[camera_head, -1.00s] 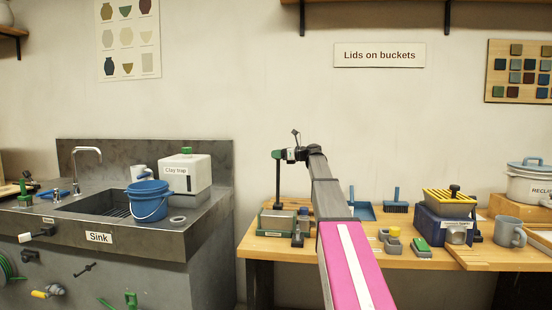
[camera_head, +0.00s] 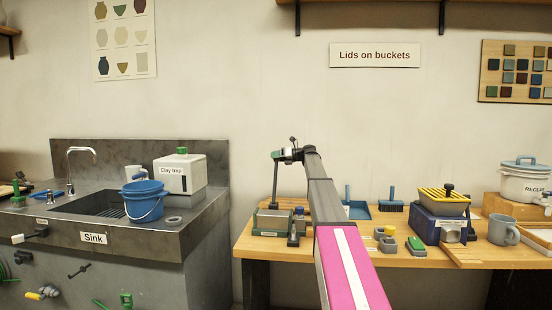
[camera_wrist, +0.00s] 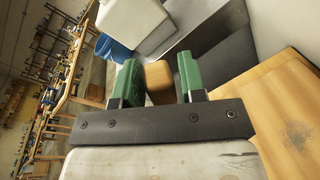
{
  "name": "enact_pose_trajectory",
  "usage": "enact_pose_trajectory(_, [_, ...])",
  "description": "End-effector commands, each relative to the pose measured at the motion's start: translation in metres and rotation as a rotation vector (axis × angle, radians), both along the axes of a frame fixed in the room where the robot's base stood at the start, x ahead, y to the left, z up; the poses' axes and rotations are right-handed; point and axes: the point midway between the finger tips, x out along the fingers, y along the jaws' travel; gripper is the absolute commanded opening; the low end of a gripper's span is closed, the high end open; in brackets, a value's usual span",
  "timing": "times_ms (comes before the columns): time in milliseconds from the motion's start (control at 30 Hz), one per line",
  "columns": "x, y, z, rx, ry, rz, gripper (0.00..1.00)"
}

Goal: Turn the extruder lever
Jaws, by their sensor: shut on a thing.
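The extruder (camera_head: 272,222) is a low grey and green unit at the left end of the wooden bench in the head view. Its dark lever (camera_head: 274,185) rises nearly upright, its top tilted slightly right. My gripper (camera_head: 277,155) is at the lever's top end, above the bench. In the wrist view its two green fingers (camera_wrist: 158,83) are on either side of a tan wooden grip (camera_wrist: 158,80), shut on it. The grip is the lever's end; the rest of the lever is hidden in that view.
The sink (camera_head: 60,228) with a blue bucket (camera_head: 145,203) and a white clay trap box (camera_head: 182,176) stands to the left, across a gap. The bench (camera_head: 345,243) holds small tools, a blue machine with a yellow top (camera_head: 440,215) and a grey mug (camera_head: 503,230).

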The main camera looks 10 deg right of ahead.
Motion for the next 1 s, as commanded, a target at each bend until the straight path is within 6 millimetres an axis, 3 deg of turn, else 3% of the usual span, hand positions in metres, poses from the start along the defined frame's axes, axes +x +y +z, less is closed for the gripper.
enact_pose_trajectory(267, [0.003,-0.002,-0.002,-0.002,0.003,-0.006,0.0])
enact_pose_trajectory(300, [0.003,-0.002,-0.002,-0.002,0.003,-0.007,0.47])
enact_pose_trajectory(367, [0.003,-0.002,-0.002,-0.002,0.003,-0.007,0.63])
enact_pose_trajectory(733, [0.0,-0.006,0.0,-0.002,0.001,-0.004,0.63])
enact_pose_trajectory(1000, [-0.019,-0.044,0.005,-0.002,0.002,-0.007,0.63])
